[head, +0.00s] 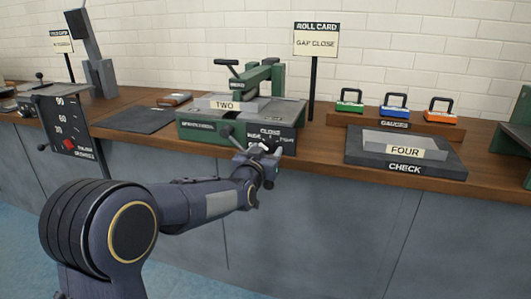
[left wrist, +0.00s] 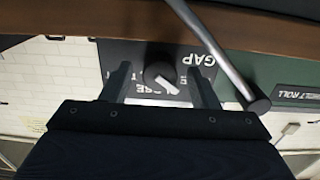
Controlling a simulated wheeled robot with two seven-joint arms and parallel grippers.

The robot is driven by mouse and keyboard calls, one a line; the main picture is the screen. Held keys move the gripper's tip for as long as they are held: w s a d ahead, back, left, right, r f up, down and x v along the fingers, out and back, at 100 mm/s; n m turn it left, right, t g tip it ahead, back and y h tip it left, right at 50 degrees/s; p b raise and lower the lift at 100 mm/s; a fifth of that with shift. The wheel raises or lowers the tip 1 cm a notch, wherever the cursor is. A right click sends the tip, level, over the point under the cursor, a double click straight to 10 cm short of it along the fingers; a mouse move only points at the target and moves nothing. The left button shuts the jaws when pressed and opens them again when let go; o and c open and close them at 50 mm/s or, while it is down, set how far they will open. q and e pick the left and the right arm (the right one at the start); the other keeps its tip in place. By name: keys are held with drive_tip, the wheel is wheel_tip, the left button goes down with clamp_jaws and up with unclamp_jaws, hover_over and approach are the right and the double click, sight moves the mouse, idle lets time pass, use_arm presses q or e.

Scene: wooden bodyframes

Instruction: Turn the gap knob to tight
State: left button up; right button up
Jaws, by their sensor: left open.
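The gap knob (left wrist: 158,74) is a dark round knob with a white pointer, on the dark front panel (head: 285,139) of the green rolling machine (head: 203,132). In the left wrist view the panel lettering is upside down and the pointer slants to the lower right. In the head view the panel reads CLOSE at the top, with a word on each side, and my gripper partly hides the knob. My left gripper (head: 267,163) is open at the panel; its fingers (left wrist: 158,72) stand on either side of the knob, with gaps visible. My right gripper is not in view.
A lever with a dark end (left wrist: 256,101) slants beside the right finger in the wrist view. A grey plate marked TWO (head: 240,105) lies on the machine. A sign reads GAP CLOSE (head: 315,42). The CHECK block (head: 405,167) and several coloured gauges (head: 395,104) stand to the right.

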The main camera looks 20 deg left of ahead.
use_arm(q)
drive_tip(key=c, duration=1)
drive_tip(key=m+p, duration=0.1)
drive_tip(key=m, duration=0.4)
drive_tip(key=shift+m, duration=0.4)
drive_tip(key=m, duration=1)
drive_tip(key=shift+m, duration=0.4)
drive_tip(key=m, duration=0.2)
drive_tip(key=shift+m, duration=0.3)
drive_tip(key=shift+m+b, duration=0.5)
drive_tip(key=shift+m, duration=1.2)
